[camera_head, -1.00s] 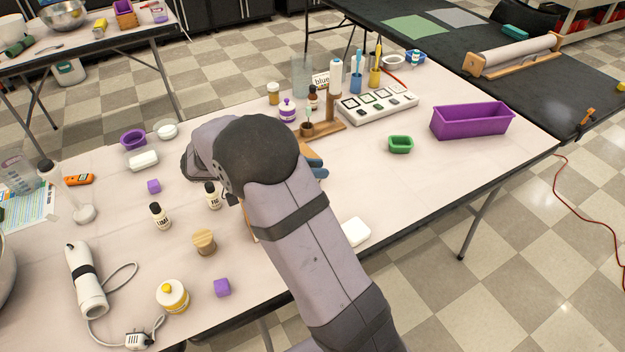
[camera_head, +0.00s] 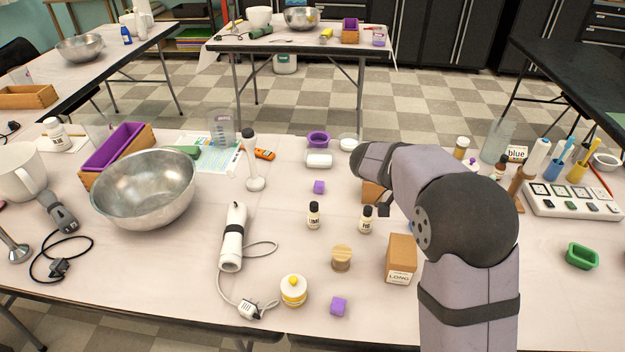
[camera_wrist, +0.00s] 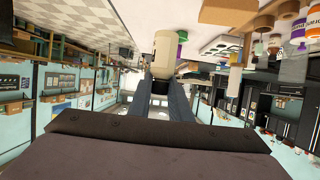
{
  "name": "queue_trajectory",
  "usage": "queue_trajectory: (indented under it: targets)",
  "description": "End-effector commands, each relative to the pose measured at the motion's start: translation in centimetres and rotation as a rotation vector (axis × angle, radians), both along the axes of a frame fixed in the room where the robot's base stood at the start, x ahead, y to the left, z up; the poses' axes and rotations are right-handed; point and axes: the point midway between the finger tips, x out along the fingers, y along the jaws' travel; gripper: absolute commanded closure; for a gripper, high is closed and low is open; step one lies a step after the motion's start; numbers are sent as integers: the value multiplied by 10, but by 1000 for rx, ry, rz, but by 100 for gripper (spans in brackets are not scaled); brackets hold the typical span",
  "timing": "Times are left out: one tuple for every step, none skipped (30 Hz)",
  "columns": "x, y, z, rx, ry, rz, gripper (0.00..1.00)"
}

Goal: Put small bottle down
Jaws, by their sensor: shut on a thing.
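My gripper (camera_wrist: 163,78) is shut on a small pale bottle (camera_wrist: 165,50), seen between the fingertips in the wrist view. Its label cannot be read there. In the head view the gripper (camera_head: 383,210) is mostly hidden by my arm, with a dark tip close to the right side of a small black-capped white bottle (camera_head: 366,220). That bottle is upright at table level; I cannot tell if it is the held one. A similar black-capped bottle (camera_head: 314,216) stands upright to its left, apart from the gripper.
A kraft box (camera_head: 400,259) stands right of a round wooden-topped jar (camera_head: 341,258).

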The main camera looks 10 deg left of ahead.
Motion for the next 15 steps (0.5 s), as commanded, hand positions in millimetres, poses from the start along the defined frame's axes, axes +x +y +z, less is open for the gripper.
queue_trajectory:
  targets:
    - [8,9,0,0,-1,41,100]
    - [12,14,-1,-1,0,64,100]
    - [18,22,-1,-1,-1,100,100]
    - [23,29,-1,0,-1,128,100]
    - [29,36,-1,0,-2,159,100]
    - [36,47,-2,-1,-2,206,100]
    - [42,57,-2,0,-1,245,100]
    - [48,67,-2,-1,-1,285,100]
    - [57,83,-2,0,-2,344,100]
    - [63,95,-2,-1,-2,391,100]
    - [69,108,-2,-1,-2,438,100]
    - [76,127,-2,0,-2,501,100]
    - [81,141,-2,-1,-2,548,100]
    - [85,155,-2,-1,-2,596,100]
    - [91,174,-2,-1,-2,657,100]
